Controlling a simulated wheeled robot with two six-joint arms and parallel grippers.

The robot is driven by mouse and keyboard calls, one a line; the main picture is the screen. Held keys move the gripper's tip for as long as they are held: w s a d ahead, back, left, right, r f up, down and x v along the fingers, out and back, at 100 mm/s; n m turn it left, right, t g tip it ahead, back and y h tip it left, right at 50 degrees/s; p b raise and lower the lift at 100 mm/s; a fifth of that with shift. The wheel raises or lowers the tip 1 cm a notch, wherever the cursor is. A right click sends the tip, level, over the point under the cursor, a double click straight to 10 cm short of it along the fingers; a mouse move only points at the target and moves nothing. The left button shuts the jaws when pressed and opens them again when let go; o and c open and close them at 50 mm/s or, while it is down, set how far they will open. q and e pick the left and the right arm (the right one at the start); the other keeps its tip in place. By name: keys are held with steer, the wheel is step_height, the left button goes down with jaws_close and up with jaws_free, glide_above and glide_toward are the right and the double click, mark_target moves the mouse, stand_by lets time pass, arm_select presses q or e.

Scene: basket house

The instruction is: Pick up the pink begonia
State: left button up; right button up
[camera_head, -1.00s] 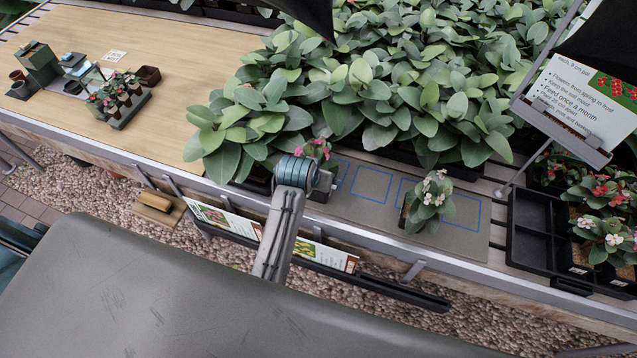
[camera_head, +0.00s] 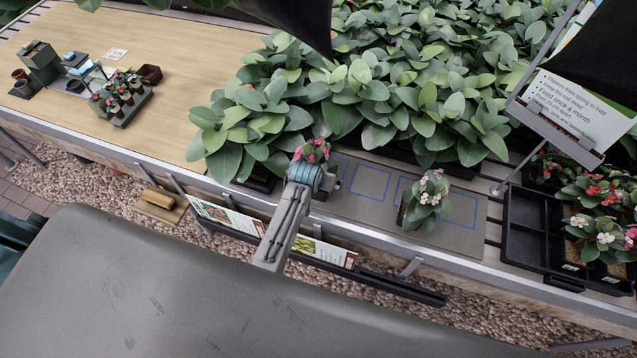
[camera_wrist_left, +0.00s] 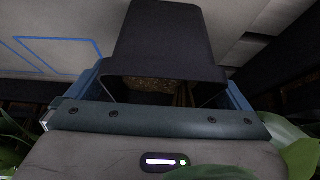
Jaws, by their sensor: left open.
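The pink begonia (camera_head: 312,150) shows in the head view as pink blooms just behind the end of my left arm, which hides its pot and most of its leaves. My left gripper (camera_head: 322,178) is at the plant, near the left end of the grey mat (camera_head: 450,238). In the left wrist view, my open left gripper (camera_wrist_left: 165,88) has blue fingers on both sides of a dark tapered shape (camera_wrist_left: 165,40), which looks like a pot. I cannot tell whether the fingers touch it. My right gripper is not in view.
A pale-flowered plant (camera_head: 425,205) stands on the mat, which has blue outlined squares. A black tray (camera_head: 524,240) and red-flowered plants (camera_head: 597,190) are at the right. Dense leafy plants (camera_head: 375,90) fill the back. A small plant tray (camera_head: 122,108) sits on the left worktop.

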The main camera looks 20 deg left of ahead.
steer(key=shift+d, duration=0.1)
arm_select(q)
steer(key=c, duration=1.2)
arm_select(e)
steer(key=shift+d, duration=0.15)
arm_select(q)
steer(key=shift+r, duration=0.1)
